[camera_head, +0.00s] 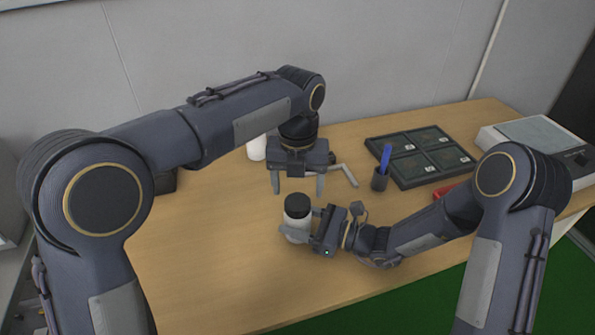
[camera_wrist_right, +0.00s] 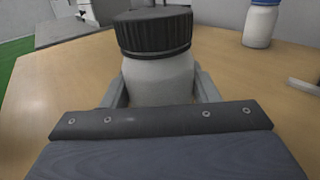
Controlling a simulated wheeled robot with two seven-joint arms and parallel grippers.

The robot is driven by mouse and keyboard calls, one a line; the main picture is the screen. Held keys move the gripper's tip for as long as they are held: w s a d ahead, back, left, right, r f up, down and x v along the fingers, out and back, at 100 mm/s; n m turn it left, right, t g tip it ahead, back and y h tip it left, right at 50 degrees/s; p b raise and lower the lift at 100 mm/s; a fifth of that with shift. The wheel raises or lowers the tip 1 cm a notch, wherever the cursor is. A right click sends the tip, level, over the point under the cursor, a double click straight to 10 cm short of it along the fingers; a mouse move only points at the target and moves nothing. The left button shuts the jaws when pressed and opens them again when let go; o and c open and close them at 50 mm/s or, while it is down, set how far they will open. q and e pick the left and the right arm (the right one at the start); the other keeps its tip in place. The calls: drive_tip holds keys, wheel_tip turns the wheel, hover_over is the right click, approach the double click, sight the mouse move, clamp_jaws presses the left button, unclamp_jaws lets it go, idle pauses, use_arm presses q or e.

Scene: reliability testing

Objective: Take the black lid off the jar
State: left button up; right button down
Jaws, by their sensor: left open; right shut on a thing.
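The jar (camera_head: 297,227) is white with a black lid (camera_head: 297,204) on top. It stands upright on the table, and I cannot tell if it is lifted slightly. My right gripper (camera_head: 294,232) is shut on the jar's body from the right. In the right wrist view the jar (camera_wrist_right: 158,80) sits between the two fingers, with the ribbed black lid (camera_wrist_right: 154,32) above them. My left gripper (camera_head: 297,188) is open, pointing down just above and behind the lid, with nothing between its fingers.
A second white container (camera_head: 257,148) stands behind my left gripper; its blue top shows in the right wrist view (camera_wrist_right: 262,22). A pen cup (camera_head: 379,180), a dark tray (camera_head: 415,157), a red item (camera_head: 447,191) and a grey device (camera_head: 530,138) are to the right.

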sight(298, 201)
use_arm(q)
drive_tip(key=shift+f, duration=2.1)
drive_tip(key=shift+c, duration=0.2)
